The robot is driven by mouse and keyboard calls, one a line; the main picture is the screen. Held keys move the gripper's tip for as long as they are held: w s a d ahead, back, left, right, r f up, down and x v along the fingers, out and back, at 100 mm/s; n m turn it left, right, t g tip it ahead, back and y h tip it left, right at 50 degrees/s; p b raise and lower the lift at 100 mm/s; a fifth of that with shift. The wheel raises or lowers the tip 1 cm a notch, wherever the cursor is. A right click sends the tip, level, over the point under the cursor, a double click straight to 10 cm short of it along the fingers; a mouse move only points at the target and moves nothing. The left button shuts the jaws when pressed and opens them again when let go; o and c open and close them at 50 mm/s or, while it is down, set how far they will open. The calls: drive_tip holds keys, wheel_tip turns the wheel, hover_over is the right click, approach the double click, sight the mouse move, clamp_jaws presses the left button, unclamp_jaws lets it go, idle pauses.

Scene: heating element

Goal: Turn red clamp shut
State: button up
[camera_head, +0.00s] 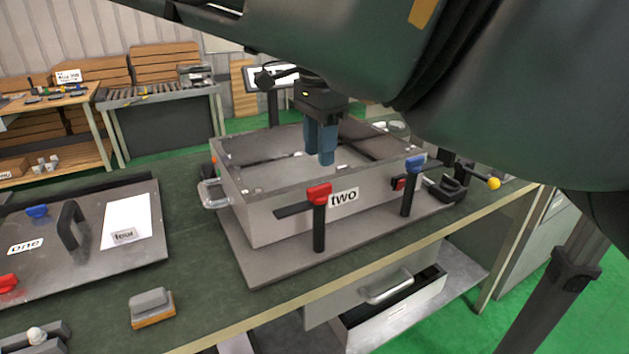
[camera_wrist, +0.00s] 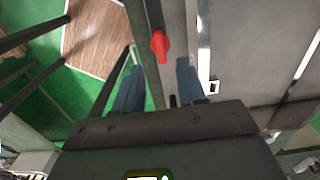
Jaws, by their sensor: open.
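A red clamp (camera_head: 319,192) sits on a black post at the front side of the grey box labelled "two" (camera_head: 280,218). A dark bar runs left from its red head along the box front. In the wrist view, a red clamp handle (camera_wrist: 160,45) lies ahead of and between my fingertips, apart from both. My gripper (camera_head: 326,150) has blue fingers pointing down and appears over the box in the head view. It is open and empty in the wrist view (camera_wrist: 160,80). A blue clamp (camera_head: 414,165) stands on another post to the right.
The box rests on a grey plate (camera_head: 260,272) on a green bench. A smaller red piece (camera_head: 398,183) and a yellow-knobbed lever (camera_head: 493,183) are to the right. A panel with a black handle (camera_head: 72,225) lies left. A sponge-like block (camera_head: 151,307) is at front.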

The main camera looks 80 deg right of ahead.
sight(319, 186)
wheel_tip(319, 186, down, 7)
drive_tip(key=shift+f, duration=0.15)
drive_tip(key=shift+c, duration=0.4)
clamp_jaws()
idle(0.5)
